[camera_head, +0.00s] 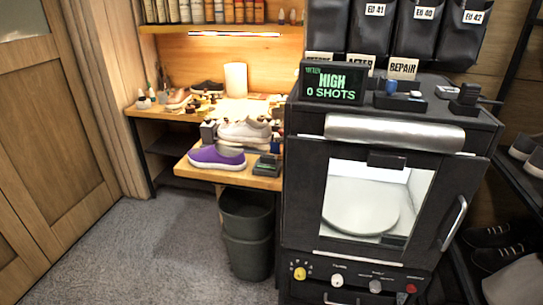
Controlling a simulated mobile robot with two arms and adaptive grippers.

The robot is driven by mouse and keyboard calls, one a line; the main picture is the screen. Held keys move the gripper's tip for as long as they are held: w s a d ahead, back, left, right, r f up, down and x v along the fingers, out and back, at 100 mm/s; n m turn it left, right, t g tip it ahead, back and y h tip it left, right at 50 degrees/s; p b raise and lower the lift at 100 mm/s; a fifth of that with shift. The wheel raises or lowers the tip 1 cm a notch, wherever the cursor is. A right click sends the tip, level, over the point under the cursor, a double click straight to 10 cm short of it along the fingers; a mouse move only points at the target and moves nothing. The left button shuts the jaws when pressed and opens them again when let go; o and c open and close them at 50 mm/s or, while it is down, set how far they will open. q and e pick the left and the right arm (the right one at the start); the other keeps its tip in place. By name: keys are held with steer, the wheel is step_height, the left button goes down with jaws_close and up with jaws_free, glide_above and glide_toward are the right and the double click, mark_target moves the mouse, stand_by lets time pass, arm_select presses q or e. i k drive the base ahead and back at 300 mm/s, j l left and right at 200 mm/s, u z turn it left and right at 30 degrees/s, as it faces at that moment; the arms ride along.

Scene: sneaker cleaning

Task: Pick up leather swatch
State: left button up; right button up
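I cannot make out a leather swatch for certain; items on the cluttered wooden workbench (252,180) are too small to tell apart. A purple sneaker (216,158) with a white sole lies near the bench's front edge. A pale grey sneaker (243,132) sits just behind it. A small dark block-like item (267,165) stands to the right of the purple sneaker. Neither of my grippers shows in the head view.
A large black machine (310,160) with a glass door and a "HIGH 0 SHOTS" display (332,83) stands at the right. A dark bin (247,222) stands below the bench. A wooden door (50,150) is at left. Grey carpet (140,250) is clear.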

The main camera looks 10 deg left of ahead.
mark_target(275, 147)
steer(key=z, duration=0.25)
steer(key=j+z, duration=0.5)
steer(key=j, duration=0.15)
steer(key=j+z, duration=0.5)
steer(key=j, duration=0.2)
